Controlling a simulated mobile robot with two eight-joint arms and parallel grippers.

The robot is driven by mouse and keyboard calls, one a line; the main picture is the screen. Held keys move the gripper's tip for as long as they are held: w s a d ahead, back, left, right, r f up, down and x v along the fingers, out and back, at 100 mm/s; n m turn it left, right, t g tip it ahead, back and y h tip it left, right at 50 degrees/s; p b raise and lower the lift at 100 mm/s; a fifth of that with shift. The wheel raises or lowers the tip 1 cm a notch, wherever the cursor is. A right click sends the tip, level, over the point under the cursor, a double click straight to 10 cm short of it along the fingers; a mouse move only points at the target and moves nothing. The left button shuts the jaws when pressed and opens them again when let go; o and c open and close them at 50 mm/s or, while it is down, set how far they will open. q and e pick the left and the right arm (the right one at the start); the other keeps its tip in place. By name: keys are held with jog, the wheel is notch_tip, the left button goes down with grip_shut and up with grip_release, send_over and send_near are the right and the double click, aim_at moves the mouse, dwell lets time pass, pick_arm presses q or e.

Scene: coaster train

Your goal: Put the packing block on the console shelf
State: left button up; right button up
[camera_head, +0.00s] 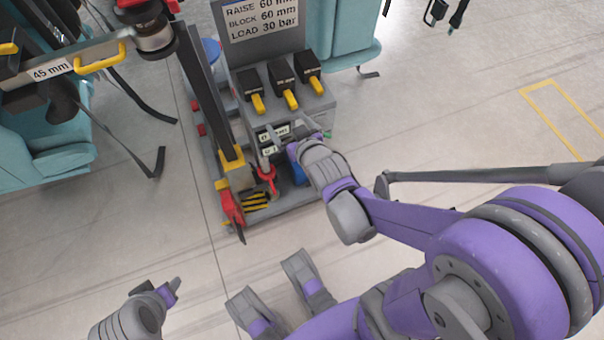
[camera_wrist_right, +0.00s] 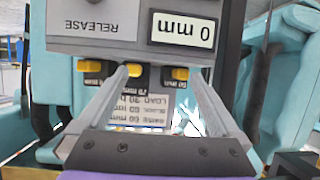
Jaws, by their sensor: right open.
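The grey console (camera_head: 322,103) stands at the centre with a sign board above it. Several black blocks with yellow grips (camera_head: 289,98) stand in a row on its upper ledge; they also show upside down in the right wrist view (camera_wrist_right: 132,70), with small mm labels. I cannot tell which, if any, is the packing block. My right gripper (camera_head: 288,131) is open in front of the console's lower front. Its two fingers (camera_wrist_right: 158,70) show apart, with nothing seen between them. My left gripper (camera_head: 170,290) is low at the left, away from the console; its jaw opening is unclear.
A dark upright post (camera_head: 207,95) with yellow and red parts stands left of the console. A beam labelled 45 mm (camera_head: 50,73) crosses at upper left. Teal seats (camera_head: 345,35) flank the area. The floor (camera_head: 470,110) at right is mostly clear.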

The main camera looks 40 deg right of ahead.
jog(key=s+a+f+n+g+y, duration=0.1)
jog(key=s+a+g, duration=0.3)
jog(key=s, duration=0.4)
jog(key=s+a+f+n+g+y, duration=0.1)
jog(key=s+a+g, duration=0.3)
jog(key=s, duration=0.5)
jog(key=shift+f+y, duration=0.15)
jog(key=shift+y, duration=0.15)
jog(key=shift+s, duration=0.1)
